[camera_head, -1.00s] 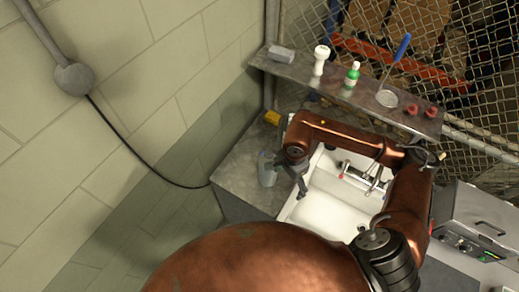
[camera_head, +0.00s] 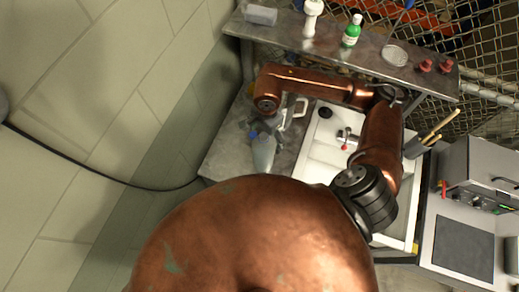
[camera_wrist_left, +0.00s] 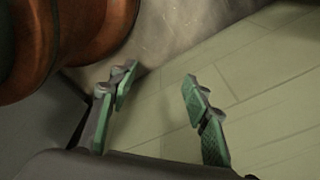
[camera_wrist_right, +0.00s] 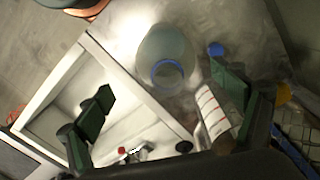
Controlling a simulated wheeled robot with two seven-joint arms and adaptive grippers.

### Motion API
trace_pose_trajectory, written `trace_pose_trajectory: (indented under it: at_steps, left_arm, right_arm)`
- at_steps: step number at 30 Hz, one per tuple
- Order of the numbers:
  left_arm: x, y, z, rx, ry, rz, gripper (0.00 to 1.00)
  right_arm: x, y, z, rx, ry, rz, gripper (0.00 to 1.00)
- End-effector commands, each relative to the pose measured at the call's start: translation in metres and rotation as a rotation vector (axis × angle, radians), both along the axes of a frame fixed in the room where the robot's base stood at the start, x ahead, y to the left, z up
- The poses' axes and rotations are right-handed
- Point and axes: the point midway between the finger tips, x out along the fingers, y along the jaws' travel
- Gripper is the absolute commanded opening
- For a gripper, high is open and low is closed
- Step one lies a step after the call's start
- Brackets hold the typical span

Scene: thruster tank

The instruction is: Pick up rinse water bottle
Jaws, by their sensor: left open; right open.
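A translucent bottle (camera_head: 263,153) with a blue neck stands on the grey counter left of the sink. In the right wrist view the bottle (camera_wrist_right: 166,48) is seen from above, its blue-rimmed mouth towards me. My right gripper (camera_head: 280,122) is just behind the bottle in the head view, partly hidden by its own arm. In the right wrist view my right gripper (camera_wrist_right: 160,84) is open, and the bottle lies beyond the gap between its fingers, not gripped. My left gripper (camera_wrist_left: 160,75) is open and empty in the left wrist view, outside the head view.
A labelled tube (camera_wrist_right: 212,112) and a small blue cap (camera_wrist_right: 216,49) are close to my right finger. The white sink (camera_head: 318,165) lies right of the bottle. A shelf (camera_head: 330,57) holds a green bottle (camera_head: 352,30) and other items. A grey device (camera_head: 485,175) stands right.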

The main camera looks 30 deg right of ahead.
Motion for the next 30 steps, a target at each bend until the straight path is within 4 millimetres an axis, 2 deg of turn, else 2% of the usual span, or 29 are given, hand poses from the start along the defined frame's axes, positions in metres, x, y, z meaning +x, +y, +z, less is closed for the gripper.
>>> trace_pose_trajectory:
  at_steps: [1, 4, 11, 16, 22, 30]
  left_arm:
    - [-0.003, 0.001, -0.007, 0.001, 0.005, 0.001, 0.44]
    - [-0.004, 0.001, -0.007, 0.001, 0.007, 0.001, 0.44]
    - [-0.013, 0.002, 0.002, 0.002, 0.016, 0.003, 0.44]
    - [-0.023, 0.003, 0.017, 0.003, 0.030, 0.005, 0.44]
    - [-0.016, 0.004, 0.025, 0.004, 0.021, 0.004, 0.44]
    - [-0.006, 0.003, 0.026, 0.003, 0.008, 0.001, 0.44]
  right_arm:
    - [0.000, 0.000, -0.007, 0.000, 0.000, 0.000, 0.87]
    - [0.000, 0.000, -0.013, 0.000, 0.002, -0.001, 0.87]
    - [-0.001, 0.001, -0.034, 0.001, 0.003, -0.002, 0.87]
    - [0.002, 0.004, -0.055, 0.002, 0.006, -0.002, 0.87]
    - [0.003, 0.005, -0.081, 0.002, 0.001, -0.001, 0.87]
    - [0.004, 0.004, -0.086, 0.000, 0.000, 0.000, 0.87]
